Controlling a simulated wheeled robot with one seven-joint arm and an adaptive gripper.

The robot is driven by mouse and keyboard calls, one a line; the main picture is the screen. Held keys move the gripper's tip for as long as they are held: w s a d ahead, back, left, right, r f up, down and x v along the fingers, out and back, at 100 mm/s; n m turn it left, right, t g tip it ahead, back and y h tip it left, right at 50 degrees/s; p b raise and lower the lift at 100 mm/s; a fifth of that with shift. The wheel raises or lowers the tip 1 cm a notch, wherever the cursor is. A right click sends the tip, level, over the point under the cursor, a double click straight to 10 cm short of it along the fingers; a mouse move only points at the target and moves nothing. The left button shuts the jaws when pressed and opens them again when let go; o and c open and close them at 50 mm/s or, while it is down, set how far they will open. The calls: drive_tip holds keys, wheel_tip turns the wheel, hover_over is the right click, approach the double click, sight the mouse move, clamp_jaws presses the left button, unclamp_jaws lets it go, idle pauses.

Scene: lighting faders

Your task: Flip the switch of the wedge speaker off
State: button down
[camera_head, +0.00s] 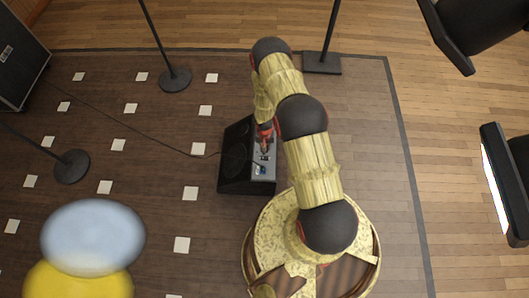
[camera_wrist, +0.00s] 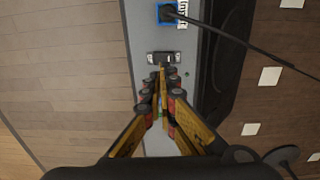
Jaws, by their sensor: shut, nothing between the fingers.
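The wedge speaker (camera_head: 236,160) is a black box on the floor beside my base, with a grey control panel (camera_head: 265,160) on its right side. In the wrist view its grey panel (camera_wrist: 190,60) runs down the middle. A small dark switch (camera_wrist: 165,58) sits on the panel; which way it is set I cannot tell. My gripper (camera_wrist: 162,75) is shut and empty, its tips just short of the switch in the picture; whether they touch it I cannot tell. In the head view my gripper (camera_head: 265,148) is over the panel, partly hiding it.
A blue socket (camera_wrist: 168,13) with a black cable (camera_wrist: 240,42) lies beyond the switch. Stand bases (camera_head: 175,79) (camera_head: 322,63) (camera_head: 72,166) stand around the speaker. A black case (camera_head: 20,60) is at far left. White squares mark the dark floor. A blurred blue and yellow shape fills the lower left.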

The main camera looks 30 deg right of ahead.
wheel_tip(320, 180, up, 6)
drive_tip(key=d+p, duration=0.1)
drive_tip(key=shift+s+r+p, duration=0.15)
drive_tip(key=shift+s+p, duration=0.1)
drive_tip(key=shift+p, duration=0.05)
idle(0.4)
